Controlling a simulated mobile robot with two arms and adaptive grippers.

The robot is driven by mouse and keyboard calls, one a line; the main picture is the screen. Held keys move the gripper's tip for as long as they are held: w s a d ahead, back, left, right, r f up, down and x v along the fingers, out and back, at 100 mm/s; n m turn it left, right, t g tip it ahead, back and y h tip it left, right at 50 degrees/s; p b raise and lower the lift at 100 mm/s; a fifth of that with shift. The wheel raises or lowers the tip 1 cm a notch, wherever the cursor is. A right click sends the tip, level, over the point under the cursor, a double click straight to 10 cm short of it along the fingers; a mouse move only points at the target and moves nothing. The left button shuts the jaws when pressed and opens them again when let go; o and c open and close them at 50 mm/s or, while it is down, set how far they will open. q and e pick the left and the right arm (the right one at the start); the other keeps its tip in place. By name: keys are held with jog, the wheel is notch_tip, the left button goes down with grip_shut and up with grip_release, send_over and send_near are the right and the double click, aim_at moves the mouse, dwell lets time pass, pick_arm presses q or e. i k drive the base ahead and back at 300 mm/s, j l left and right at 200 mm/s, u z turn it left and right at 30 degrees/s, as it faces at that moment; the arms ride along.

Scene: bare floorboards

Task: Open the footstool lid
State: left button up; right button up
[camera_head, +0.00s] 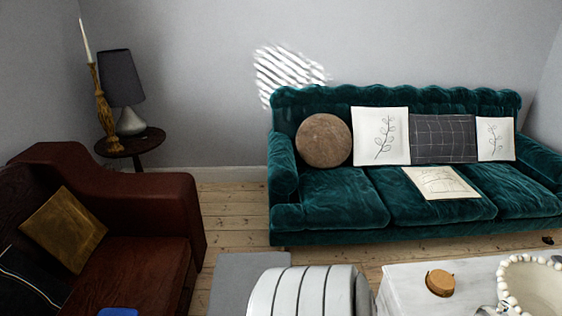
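A white, rounded piece with dark stripes (305,290), which looks like the footstool, shows at the bottom centre of the head view. Its lower part is cut off by the picture's edge. I cannot tell from here whether its lid is open or shut. Neither of my grippers is in view.
A pale marble-like table (400,283) stands right of the striped piece, bearing a round wooden item (440,283) and a beaded bowl (540,290). A green sofa (330,198) stands behind, and a brown leather sofa (150,255) at left. Floorboards (232,215) lie bare between the sofas.

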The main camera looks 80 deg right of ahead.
aim_at(237, 276)
jog(key=z, duration=2)
